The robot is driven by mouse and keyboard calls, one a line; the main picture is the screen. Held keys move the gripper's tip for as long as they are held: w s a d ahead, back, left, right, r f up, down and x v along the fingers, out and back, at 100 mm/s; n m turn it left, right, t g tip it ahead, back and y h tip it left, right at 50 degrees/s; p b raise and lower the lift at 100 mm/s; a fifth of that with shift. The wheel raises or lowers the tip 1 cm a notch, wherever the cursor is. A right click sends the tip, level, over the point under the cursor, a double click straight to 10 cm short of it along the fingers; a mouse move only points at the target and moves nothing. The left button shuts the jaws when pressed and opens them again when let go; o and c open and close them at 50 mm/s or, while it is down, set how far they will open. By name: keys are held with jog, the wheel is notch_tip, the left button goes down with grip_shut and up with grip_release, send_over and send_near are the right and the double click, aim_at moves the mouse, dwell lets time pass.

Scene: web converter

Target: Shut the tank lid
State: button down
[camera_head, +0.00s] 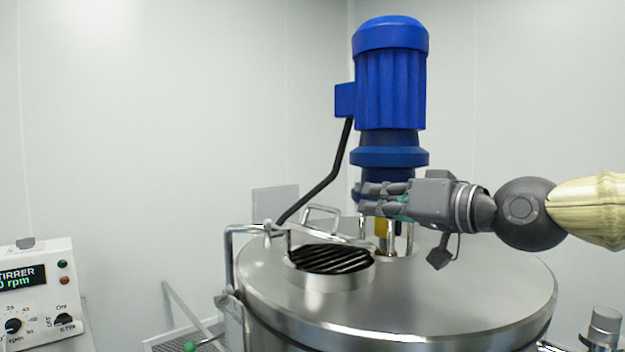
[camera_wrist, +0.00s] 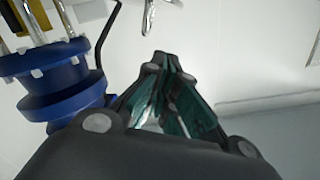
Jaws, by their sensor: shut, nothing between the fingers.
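The steel tank (camera_head: 430,290) has a round hatch on top, and a dark grate (camera_head: 332,260) shows in its opening, so the hatch is not covered. A thin metal piece with a looped handle (camera_head: 320,213) stands at the rear of the opening; it looks like the raised lid seen nearly edge-on, but its shape is hard to tell. My gripper (camera_head: 364,198) is shut and empty, pointing left, above and right of the hatch, in front of the lower motor. It appears apart from the handle. The wrist view shows the fingers (camera_wrist: 163,65) together at their tips.
A blue stirrer motor (camera_head: 390,90) rises on posts behind my gripper; it also shows in the wrist view (camera_wrist: 60,90). A black cable (camera_head: 325,180) runs down from it. A bent pipe (camera_head: 230,255) stands left of the hatch. A control panel (camera_head: 35,290) is at far left. Space above the hatch's left is free.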

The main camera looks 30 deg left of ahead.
jog(key=w+a+p, duration=0.1)
jog(key=a+p, duration=0.1)
jog(key=a, duration=0.2)
jog(key=w+a+n+g+h+p, duration=0.1)
jog(key=a+p, duration=0.2)
jog(key=a, duration=0.1)
jog(key=w+a+r+n+g+p, duration=0.1)
jog(key=a+p, duration=0.2)
jog(key=a, duration=0.1)
jog(key=shift+a+h, duration=0.3)
jog(key=shift+a, duration=0.05)
jog(key=f, duration=0.1)
jog(key=p, duration=0.1)
jog(key=a+f, duration=0.1)
jog(key=shift+s+f, duration=0.3)
jog(key=shift+s, duration=0.1)
jog(key=shift+s+f+p, duration=0.2)
jog(key=shift+f+p, duration=0.2)
jog(key=shift+f, duration=0.35)
jog(key=shift+d, duration=0.1)
